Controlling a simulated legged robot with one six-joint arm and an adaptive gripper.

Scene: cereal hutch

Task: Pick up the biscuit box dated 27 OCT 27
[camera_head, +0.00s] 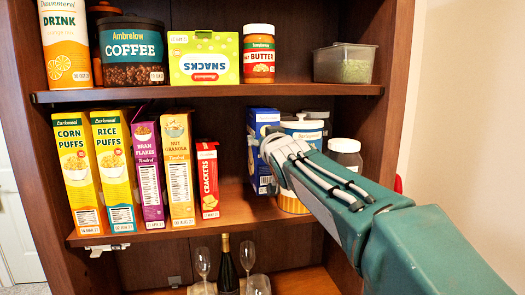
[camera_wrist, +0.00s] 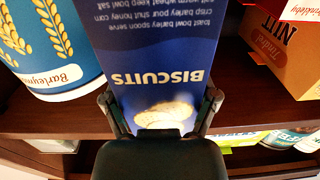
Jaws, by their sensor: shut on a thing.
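My gripper (camera_wrist: 160,104) is shut on a dark blue biscuit box (camera_wrist: 150,50), with one finger at each side of it in the wrist view. I cannot tell whether the box touches the shelf.
A blue-and-white canister (camera_wrist: 55,45) stands close beside the box, partly behind my arm in the head view. A red crackers box (camera_head: 208,180) and several cereal boxes stand left. The upper shelf (camera_head: 215,92) is overhead; glasses stand below.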

